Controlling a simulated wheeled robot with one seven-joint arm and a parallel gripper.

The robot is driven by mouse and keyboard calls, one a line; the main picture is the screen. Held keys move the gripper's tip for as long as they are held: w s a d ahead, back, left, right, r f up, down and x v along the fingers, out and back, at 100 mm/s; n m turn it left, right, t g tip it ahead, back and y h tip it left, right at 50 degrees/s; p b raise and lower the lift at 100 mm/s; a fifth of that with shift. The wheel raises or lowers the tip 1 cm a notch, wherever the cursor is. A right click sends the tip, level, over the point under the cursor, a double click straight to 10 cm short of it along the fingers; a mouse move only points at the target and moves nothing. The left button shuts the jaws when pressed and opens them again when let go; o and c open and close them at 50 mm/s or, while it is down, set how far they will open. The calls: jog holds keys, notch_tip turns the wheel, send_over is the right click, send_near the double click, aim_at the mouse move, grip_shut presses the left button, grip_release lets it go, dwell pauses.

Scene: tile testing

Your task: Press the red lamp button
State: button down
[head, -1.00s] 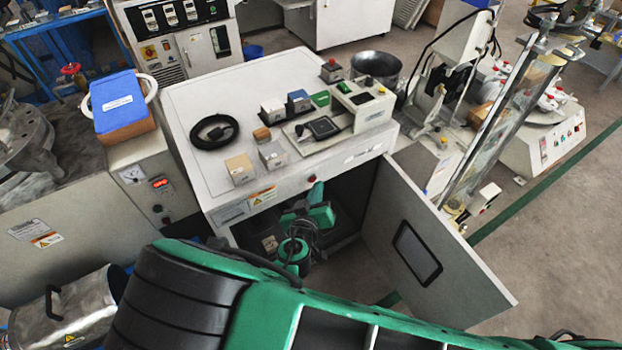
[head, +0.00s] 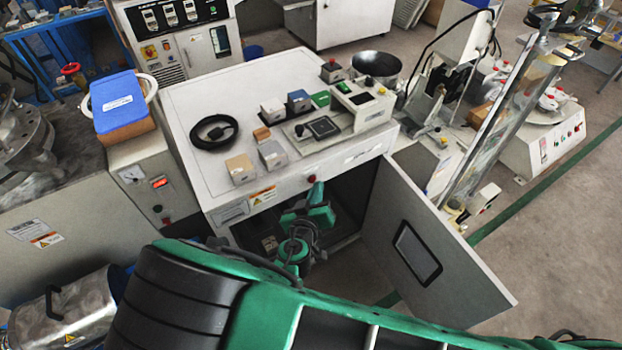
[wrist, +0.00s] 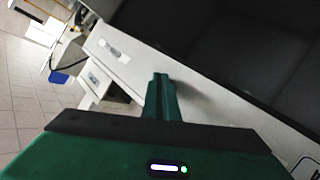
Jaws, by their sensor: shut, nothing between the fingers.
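The red lamp button (head: 311,178) is a small red round cap on the front panel of the white cabinet (head: 230,95), just below the worktop edge and above the open compartment. My green gripper (head: 317,189) is shut and empty, its tip pointing up just below the button. In the head view I cannot tell whether the tip touches it. In the wrist view the shut fingers (wrist: 162,80) stand against the pale panel strip, and the button does not show there.
The cabinet door (head: 430,245) hangs open to the right. The worktop holds a black cable coil (head: 213,131), small boxes and an instrument (head: 362,103). A grey box with a red button (head: 332,71) stands at the back.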

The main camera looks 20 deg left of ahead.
jog(key=shift+a, duration=0.1)
dwell(0.4)
jog(key=shift+w+a, duration=0.2)
jog(key=shift+a, duration=0.05)
dwell(0.4)
jog(key=shift+s+d, duration=0.3)
jog(key=shift+d, duration=0.05)
jog(key=s+d, duration=0.4)
jog(key=shift+d, duration=0.3)
dwell(0.4)
jog(key=shift+w+r, duration=0.1)
jog(key=shift+w, duration=0.05)
